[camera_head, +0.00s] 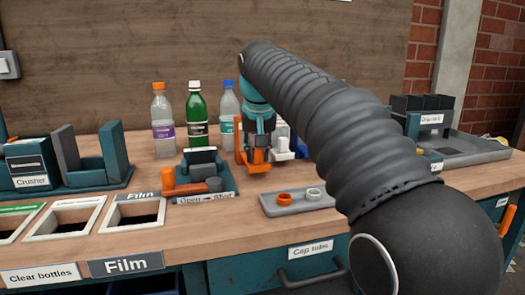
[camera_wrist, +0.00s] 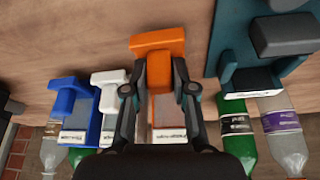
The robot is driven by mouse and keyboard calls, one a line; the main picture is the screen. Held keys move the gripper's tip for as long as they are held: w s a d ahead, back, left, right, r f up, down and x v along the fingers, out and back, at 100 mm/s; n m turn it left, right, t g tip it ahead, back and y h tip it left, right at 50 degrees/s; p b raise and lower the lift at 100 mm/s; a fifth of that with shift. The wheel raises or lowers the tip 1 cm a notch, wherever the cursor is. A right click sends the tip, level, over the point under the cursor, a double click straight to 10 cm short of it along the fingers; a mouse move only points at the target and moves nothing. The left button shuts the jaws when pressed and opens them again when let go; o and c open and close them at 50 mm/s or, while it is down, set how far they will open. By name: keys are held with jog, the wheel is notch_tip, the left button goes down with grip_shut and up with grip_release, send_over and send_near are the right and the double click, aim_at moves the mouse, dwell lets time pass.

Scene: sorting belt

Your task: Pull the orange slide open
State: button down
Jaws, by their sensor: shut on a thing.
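The orange slide (camera_head: 256,167) stands on the bench, near the middle of the head view. In the wrist view its orange block (camera_wrist: 158,42) reaches further up the picture than the neighbouring white slide (camera_wrist: 109,78) and blue slide (camera_wrist: 70,90). My gripper (camera_head: 259,146) comes down on the orange slide from above. In the wrist view the fingers of my gripper (camera_wrist: 160,88) lie on both sides of its narrow orange part, closed on it. The label at its lower end is partly visible, its words too small to read.
An open/shut box (camera_head: 205,190) with an orange handle (camera_head: 168,178) stands to the left. Several bottles (camera_head: 163,120) stand behind. A grey tray (camera_head: 297,205) with two rings lies in front on the right. My arm hides part of the bench to the right.

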jog(key=shift+s+d, duration=0.1)
jog(key=shift+s, duration=0.1)
jog(key=c, duration=0.9)
grip_release()
jog(key=shift+s, duration=0.1)
jog(key=shift+c, duration=0.2)
jog(key=shift+r, duration=0.1)
jog(key=v, duration=1.2)
jog(key=shift+d, duration=0.15)
